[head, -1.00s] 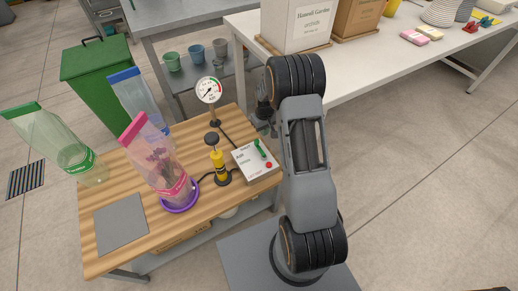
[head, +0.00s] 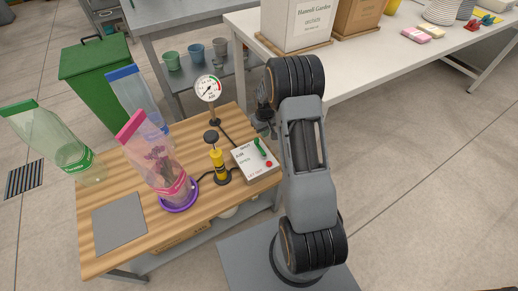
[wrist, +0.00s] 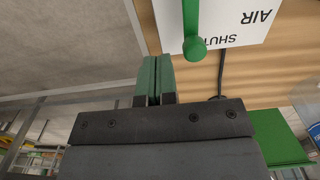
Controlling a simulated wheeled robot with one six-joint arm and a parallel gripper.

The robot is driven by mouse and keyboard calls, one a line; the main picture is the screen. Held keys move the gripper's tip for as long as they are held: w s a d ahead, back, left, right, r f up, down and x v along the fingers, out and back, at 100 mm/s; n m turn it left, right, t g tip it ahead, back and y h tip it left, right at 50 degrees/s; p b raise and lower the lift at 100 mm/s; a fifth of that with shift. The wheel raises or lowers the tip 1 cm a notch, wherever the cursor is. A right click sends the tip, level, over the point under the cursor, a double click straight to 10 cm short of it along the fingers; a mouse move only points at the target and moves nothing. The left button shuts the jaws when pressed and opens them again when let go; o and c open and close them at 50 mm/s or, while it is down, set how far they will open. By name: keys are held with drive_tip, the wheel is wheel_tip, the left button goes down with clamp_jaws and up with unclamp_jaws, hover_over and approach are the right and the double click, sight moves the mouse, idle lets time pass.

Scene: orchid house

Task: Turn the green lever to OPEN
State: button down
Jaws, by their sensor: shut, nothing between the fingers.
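The green lever (head: 260,147) sits on a white panel box (head: 249,166) at the right end of the wooden bench. In the wrist view the lever (wrist: 192,20) ends in a round green knob, beside the printed word SHUT. The panel (wrist: 236,25) also reads AIR, upside down. My gripper (wrist: 156,62) is shut and empty, its green fingertips together just left of the lever, with a small gap in the picture. In the head view my gripper (head: 265,127) is dark and partly hidden by my arm, just behind the panel.
A pressure gauge (head: 209,90) on a post and a yellow cylinder (head: 219,165) with a dark top stand left of the panel. A pink-topped clear sleeve (head: 155,160) stands in a purple ring (head: 181,199). A grey mat (head: 119,222) lies at front left. A long white table (head: 390,62) stands behind.

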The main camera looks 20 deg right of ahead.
sight(260, 148)
drive_tip(key=shift+f+b, duration=0.95)
drive_tip(key=shift+f, duration=0.7)
drive_tip(key=shift+a, duration=0.15)
drive_tip(key=shift+w+a, duration=0.3)
drive_tip(key=shift+a, duration=0.6)
